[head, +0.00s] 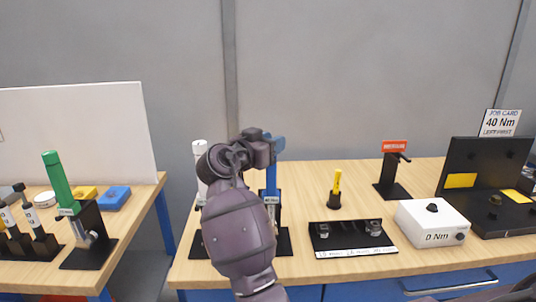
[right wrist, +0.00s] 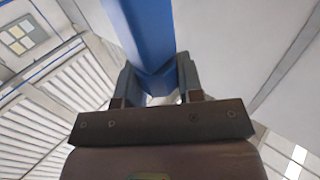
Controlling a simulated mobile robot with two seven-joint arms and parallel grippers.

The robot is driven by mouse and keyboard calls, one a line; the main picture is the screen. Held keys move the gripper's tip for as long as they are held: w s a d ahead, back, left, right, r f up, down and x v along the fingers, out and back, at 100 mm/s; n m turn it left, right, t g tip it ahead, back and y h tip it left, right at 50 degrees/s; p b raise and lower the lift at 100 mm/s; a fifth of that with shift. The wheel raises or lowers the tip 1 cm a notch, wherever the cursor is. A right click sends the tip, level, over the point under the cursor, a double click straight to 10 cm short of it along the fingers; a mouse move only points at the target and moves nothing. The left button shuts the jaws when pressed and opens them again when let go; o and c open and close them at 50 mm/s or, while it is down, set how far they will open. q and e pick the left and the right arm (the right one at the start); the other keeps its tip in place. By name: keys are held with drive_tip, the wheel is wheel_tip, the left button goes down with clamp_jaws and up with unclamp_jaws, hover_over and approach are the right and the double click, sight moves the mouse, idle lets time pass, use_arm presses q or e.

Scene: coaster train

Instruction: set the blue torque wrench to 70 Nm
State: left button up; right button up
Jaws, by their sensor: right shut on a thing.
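The blue torque wrench (head: 271,183) stands upright in a black stand at the left of the right-hand table. A small pale label or scale shows on it, too small to read. My right gripper (head: 274,146) is at the top of the wrench and shut on its blue handle. In the right wrist view the blue handle (right wrist: 145,35) runs between the two fingers (right wrist: 162,85). My right arm hides part of the stand. My left gripper is not in view.
A white-topped wrench (head: 199,150) stands just left of my gripper. A green wrench (head: 57,180) stands on the left table. Rightward are a yellow-handled tool (head: 337,182), a black tray (head: 352,226), a white box (head: 418,213) reading 0 Nm and a job card (head: 501,122) reading 40 Nm.

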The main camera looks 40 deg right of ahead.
drive_tip(key=shift+w+f+m+g+b, duration=0.15)
drive_tip(key=shift+f+m+g+b, duration=0.25)
drive_tip(key=shift+g, duration=0.2)
drive_tip(key=m+g+b, duration=0.1)
drive_tip(key=m+g, duration=0.1)
drive_tip(key=g, duration=0.1)
drive_tip(key=shift+r+h+b, duration=0.15)
drive_tip(key=shift+h+b, duration=0.15)
drive_tip(key=shift+b, duration=0.05)
drive_tip(key=shift+r+m+g+b, duration=0.15)
drive_tip(key=shift+m+g+b, duration=0.45)
drive_tip(key=shift+g, duration=0.5)
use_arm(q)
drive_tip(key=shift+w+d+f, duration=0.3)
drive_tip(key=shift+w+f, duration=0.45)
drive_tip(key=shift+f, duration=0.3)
use_arm(e)
drive_tip(key=shift+r+m+g, duration=0.15)
drive_tip(key=shift+m+g, duration=0.25)
drive_tip(key=shift+g, duration=0.1)
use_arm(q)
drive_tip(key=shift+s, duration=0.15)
use_arm(e)
drive_tip(key=o, duration=0.9)
